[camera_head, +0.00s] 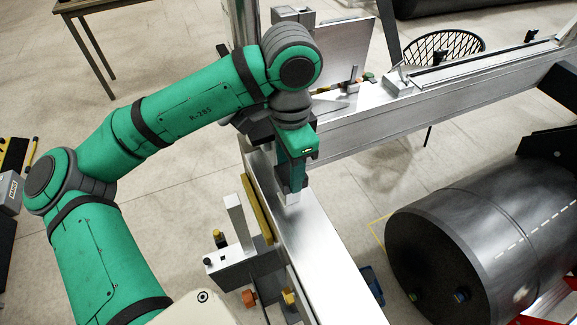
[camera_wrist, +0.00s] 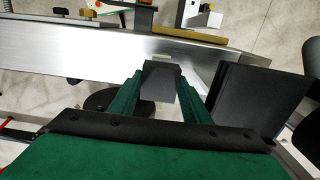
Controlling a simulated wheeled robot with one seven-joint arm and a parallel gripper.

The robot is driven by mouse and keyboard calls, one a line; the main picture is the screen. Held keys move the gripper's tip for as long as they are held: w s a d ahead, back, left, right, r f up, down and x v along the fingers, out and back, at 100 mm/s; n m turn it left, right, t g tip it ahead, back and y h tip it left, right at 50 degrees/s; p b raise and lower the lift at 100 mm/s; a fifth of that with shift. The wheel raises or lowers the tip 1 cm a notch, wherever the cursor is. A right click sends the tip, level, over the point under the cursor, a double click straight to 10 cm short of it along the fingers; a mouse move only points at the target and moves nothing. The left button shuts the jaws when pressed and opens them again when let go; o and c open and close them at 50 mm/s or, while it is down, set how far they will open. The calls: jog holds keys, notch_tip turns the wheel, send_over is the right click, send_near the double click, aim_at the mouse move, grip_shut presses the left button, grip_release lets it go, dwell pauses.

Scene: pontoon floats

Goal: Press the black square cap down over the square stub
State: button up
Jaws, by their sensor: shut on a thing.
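My gripper (camera_head: 292,186) points down over the silver beam (camera_head: 325,265) in the head view. In the wrist view its two green fingers (camera_wrist: 160,92) are shut on the black square cap (camera_wrist: 160,82), one on each side. In the head view the cap is mostly hidden by my fingers. A small pale square stub (camera_head: 290,198) shows on the beam just under my fingertips. In the wrist view a light edge that looks like the stub (camera_wrist: 160,57) shows just beyond the cap. I cannot tell whether cap and stub touch.
A large black cylindrical float (camera_head: 480,240) lies at the right. A second silver beam (camera_head: 430,105) runs off to the upper right. A clamp-like fixture with an upright post (camera_head: 238,222) stands at the beam's left side. A black wire basket (camera_head: 445,47) stands behind.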

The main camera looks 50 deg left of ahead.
aim_at(288, 172)
jog(key=shift+s+f, duration=0.1)
jog(key=shift+f, duration=0.95)
jog(key=shift+w+f, duration=0.2)
jog(key=shift+f, duration=0.25)
jog(key=shift+s+a+f, duration=0.15)
jog(key=shift+s+f, duration=0.05)
jog(key=shift+f, duration=0.05)
jog(key=shift+w+d, duration=0.1)
jog(key=shift+d, duration=0.15)
jog(key=shift+a+r, duration=0.15)
jog(key=shift+r, duration=1.35)
jog(key=shift+w, duration=0.1)
jog(key=shift+s, duration=0.3)
